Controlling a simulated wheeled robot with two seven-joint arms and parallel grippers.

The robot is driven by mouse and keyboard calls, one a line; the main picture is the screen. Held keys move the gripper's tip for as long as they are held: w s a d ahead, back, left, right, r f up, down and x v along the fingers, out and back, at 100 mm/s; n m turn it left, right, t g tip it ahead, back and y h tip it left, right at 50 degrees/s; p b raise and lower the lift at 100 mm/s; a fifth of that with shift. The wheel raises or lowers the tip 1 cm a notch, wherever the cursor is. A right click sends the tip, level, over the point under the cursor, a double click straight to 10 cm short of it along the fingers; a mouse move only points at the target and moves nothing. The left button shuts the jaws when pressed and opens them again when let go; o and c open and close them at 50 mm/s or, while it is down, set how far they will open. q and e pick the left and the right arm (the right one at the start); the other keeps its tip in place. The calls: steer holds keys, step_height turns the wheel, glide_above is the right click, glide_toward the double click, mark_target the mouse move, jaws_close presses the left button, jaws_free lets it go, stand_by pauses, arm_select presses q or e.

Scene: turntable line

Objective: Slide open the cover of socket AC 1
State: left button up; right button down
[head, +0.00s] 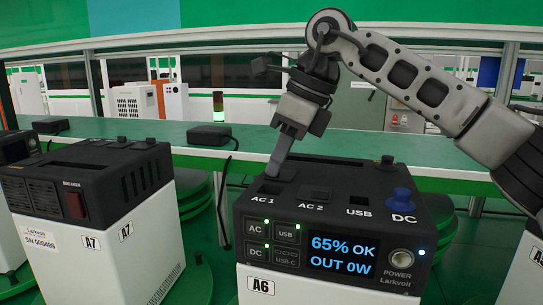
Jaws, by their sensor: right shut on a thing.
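The black power station A6 (330,225) stands in front of me, with a row of sockets on its top. Socket AC 1 (270,188) is at the left of the row, just behind its label, and shows a dark recess. My right gripper (276,168) reaches down from above, its narrow fingertips at the back edge of AC 1. It is shut on the small dark AC 1 cover (286,176), which the fingers partly hide. How far the cover stands open is hard to tell. My left gripper is not in view.
AC 2 (317,193), the USB socket (359,200) and the blue DC cap (402,196) lie to the right of AC 1. The display (341,254) reads 65% OK, OUT 0W. Unit A7 (90,215) stands at left. A green bench (400,146) runs behind.

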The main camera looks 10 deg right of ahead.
steer(key=c, duration=1.6)
jaws_free()
steer(key=shift+d, duration=0.1)
steer(key=shift+o, duration=0.2)
steer(key=p+v, duration=0.1)
steer(key=v, duration=1.5)
steer(key=shift+d, duration=0.1)
